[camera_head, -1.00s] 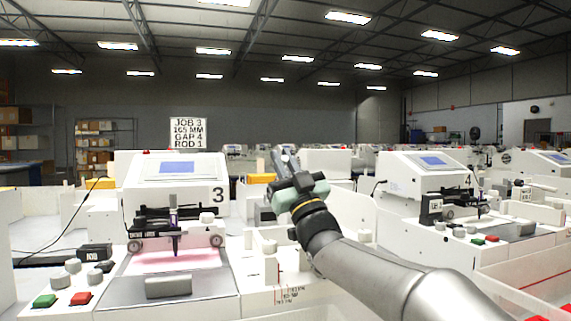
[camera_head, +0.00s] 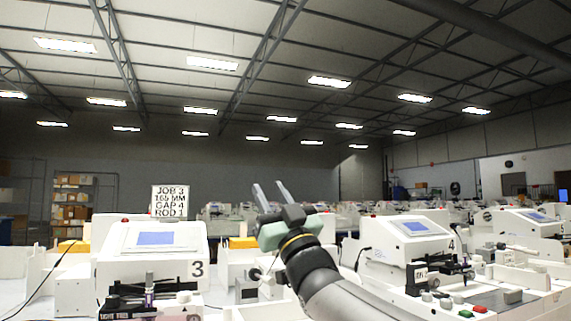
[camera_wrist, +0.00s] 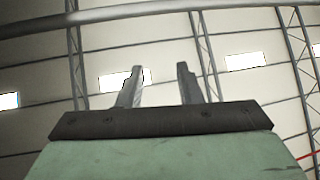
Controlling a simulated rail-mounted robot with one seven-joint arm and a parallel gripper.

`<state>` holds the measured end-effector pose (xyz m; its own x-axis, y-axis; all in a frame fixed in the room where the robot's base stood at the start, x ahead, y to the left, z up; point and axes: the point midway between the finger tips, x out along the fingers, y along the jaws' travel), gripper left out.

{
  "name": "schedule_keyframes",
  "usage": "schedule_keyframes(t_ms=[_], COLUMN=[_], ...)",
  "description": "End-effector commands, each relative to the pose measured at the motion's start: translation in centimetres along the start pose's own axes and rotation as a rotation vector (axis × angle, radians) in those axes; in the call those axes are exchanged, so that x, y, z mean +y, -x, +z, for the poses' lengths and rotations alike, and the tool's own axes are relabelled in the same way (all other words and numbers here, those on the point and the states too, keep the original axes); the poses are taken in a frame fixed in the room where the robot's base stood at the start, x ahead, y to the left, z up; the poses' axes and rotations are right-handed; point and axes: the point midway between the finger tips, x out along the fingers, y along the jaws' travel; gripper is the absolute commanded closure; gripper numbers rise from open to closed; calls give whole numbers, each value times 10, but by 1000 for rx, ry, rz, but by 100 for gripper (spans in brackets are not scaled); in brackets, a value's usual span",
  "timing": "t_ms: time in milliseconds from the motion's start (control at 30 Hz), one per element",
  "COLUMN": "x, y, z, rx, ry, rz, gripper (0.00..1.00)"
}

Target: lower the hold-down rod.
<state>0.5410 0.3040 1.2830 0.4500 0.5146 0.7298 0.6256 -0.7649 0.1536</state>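Plotter number 3 (camera_head: 155,258), white with a blue screen, stands at the lower left of the head view. Its dark carriage rail (camera_head: 125,300) and the purple-tipped pen (camera_head: 149,290) show just above the bottom edge. The hold-down rod cannot be made out clearly; the lower front of the plotter is cut off. My gripper (camera_head: 271,193) is to the right of plotter 3 and above it in the picture, with its fingers pointing up. In the wrist view the two fingers (camera_wrist: 160,82) are apart with nothing between them, against the ceiling.
A sign (camera_head: 169,201) reads JOB 3, 165 MM, GAP 4, ROD 1. Plotter number 4 (camera_head: 410,240) stands to the right, with red and green buttons in front. More white machines fill the background. A black cable (camera_head: 50,285) runs at the far left.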

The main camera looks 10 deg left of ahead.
Motion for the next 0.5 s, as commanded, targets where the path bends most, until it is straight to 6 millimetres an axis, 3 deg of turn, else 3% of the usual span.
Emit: schedule_keyframes(t_ms=[33, 200, 500], x=[0, -5, -9], y=[-1, 13, 26], z=[-16, -54, -94], rx=[2, 2, 0], ry=[3, 4, 1], rz=[0, 0, -1], gripper=[68, 68, 68])
